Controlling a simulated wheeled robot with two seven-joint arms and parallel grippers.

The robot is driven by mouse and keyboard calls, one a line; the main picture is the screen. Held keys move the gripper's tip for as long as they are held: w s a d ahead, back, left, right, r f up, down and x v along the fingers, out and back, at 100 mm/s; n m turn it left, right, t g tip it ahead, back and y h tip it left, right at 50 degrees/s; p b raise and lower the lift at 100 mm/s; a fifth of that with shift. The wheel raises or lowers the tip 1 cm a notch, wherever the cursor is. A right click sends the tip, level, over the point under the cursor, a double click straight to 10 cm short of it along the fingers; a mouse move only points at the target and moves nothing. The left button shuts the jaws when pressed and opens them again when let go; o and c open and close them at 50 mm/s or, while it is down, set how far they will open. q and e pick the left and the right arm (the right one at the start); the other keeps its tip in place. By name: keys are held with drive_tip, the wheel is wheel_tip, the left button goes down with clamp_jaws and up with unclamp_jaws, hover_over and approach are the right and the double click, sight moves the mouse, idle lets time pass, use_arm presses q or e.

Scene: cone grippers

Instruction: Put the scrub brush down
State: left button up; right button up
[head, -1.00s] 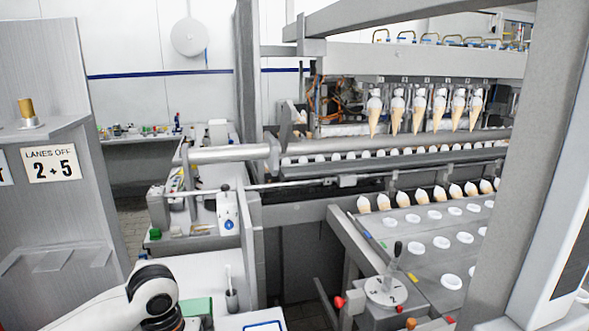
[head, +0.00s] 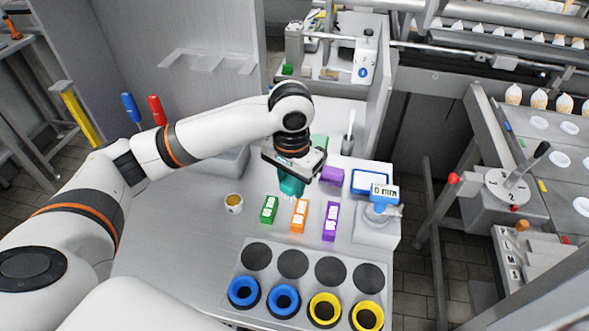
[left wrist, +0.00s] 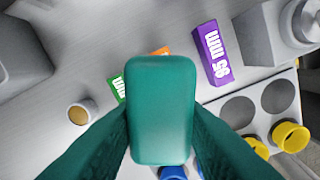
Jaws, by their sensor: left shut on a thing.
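The scrub brush (left wrist: 160,110) is a teal block held between the dark teal fingers of my left gripper (head: 290,186). In the head view, the teal of brush and fingers runs together, with pale bristles at the lower end. The gripper points down over the grey bench (head: 180,248), behind the small green and orange boxes. I cannot tell whether the bristles touch the bench. In the left wrist view, the block fills the middle and hides part of the green and orange boxes. My right gripper is not in view.
Green (head: 269,209), orange (head: 299,215) and purple (head: 330,221) boxes stand close in front. A small cup (head: 234,203) is to the left, and a gauge (head: 379,215) to the right. A holed plate with blue and yellow rings (head: 243,292) lies in front. The bench's left part is clear.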

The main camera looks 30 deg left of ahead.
use_arm(q)
drive_tip(key=w+a+m+b, duration=0.35)
drive_tip(key=w+a, duration=0.45)
drive_tip(key=w, duration=0.5)
drive_tip(key=shift+m, duration=0.35)
wheel_tip(320, 180, down, 11)
drive_tip(key=shift+r+p, duration=0.2)
drive_tip(key=shift+p, duration=0.9)
drive_tip(key=shift+d+f, duration=0.1)
drive_tip(key=o, duration=1)
drive_tip(key=shift+o, duration=0.2)
wheel_tip(320, 180, up, 12)
drive_tip(key=b, duration=0.1)
